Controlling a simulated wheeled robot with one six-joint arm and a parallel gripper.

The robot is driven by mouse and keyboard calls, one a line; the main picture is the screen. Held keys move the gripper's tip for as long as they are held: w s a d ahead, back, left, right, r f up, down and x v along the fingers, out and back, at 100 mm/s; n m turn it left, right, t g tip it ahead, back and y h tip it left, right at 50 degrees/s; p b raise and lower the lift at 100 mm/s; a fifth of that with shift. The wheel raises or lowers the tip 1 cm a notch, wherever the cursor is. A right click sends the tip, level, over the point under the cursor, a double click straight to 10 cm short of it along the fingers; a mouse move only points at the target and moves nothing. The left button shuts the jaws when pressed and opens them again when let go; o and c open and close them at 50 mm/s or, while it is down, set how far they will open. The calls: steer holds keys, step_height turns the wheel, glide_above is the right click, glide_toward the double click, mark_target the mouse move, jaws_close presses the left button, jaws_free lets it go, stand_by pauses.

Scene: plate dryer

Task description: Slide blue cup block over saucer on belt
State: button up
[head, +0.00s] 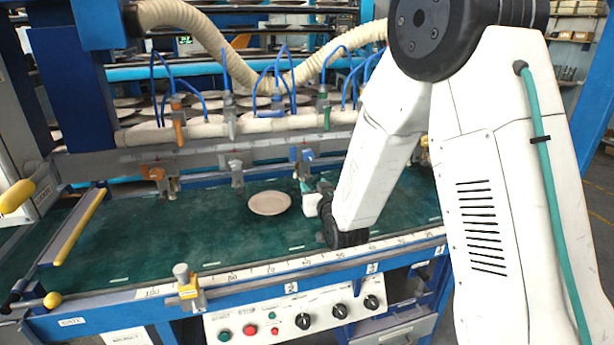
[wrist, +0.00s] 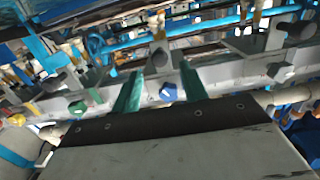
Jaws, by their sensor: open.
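The blue cup block (head: 302,158) hangs on the grey rail above the belt. Its blue hexagonal knob (wrist: 168,91) shows in the wrist view. The round beige saucer (head: 269,203) lies on the green belt, to the left of the blue block and nearer the front. My gripper (head: 304,182) is just below and in front of the blue block. In the wrist view its two green fingers (wrist: 161,78) are apart, with the blue knob showing between them. I cannot tell whether they touch it. My arm hides part of the belt on the right.
A grey block (head: 236,173) and an orange block (head: 157,176) hang on the same rail to the left. A second rail behind carries more holders and blue hoses. The left belt is clear.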

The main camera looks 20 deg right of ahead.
mark_target(306, 174)
steer(key=shift+w+f+t, duration=0.2)
steer(key=shift+w+t, duration=0.1)
steer(key=shift+w, duration=0.05)
steer(key=w, duration=0.7)
steer(key=shift+w, duration=0.15)
steer(key=c, duration=0.9)
steer(key=shift+a, duration=0.1)
jaws_close()
